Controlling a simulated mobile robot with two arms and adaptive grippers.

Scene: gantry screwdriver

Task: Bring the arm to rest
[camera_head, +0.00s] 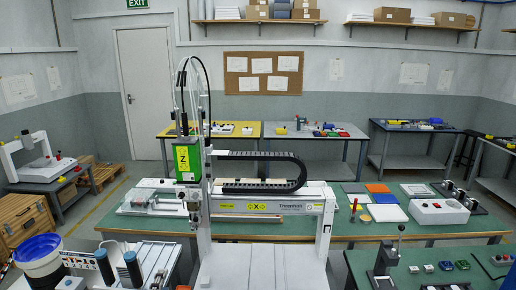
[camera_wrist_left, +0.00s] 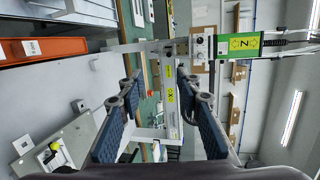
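My left gripper (camera_wrist_left: 158,88) shows in the left wrist view. Its two blue-padded fingers are spread apart, with nothing held between them. The gantry screwdriver's white crossbeam (camera_wrist_left: 170,88) shows beyond the fingers, and its green Z unit (camera_wrist_left: 240,45) is at upper right in this sideways-turned view. In the head view the green Z unit (camera_head: 187,160) stands on the left part of the crossbeam (camera_head: 255,207), above a white bed (camera_head: 262,270). Neither gripper can be picked out in the head view. My right gripper is in neither view.
An orange bin (camera_wrist_left: 45,48) is at upper left in the left wrist view, and a white box with a yellow button (camera_wrist_left: 58,150) is at lower left. In the head view a blue bowl (camera_head: 38,248), two dark cylinders (camera_head: 132,268) and a hand press (camera_head: 385,265) stand near the front.

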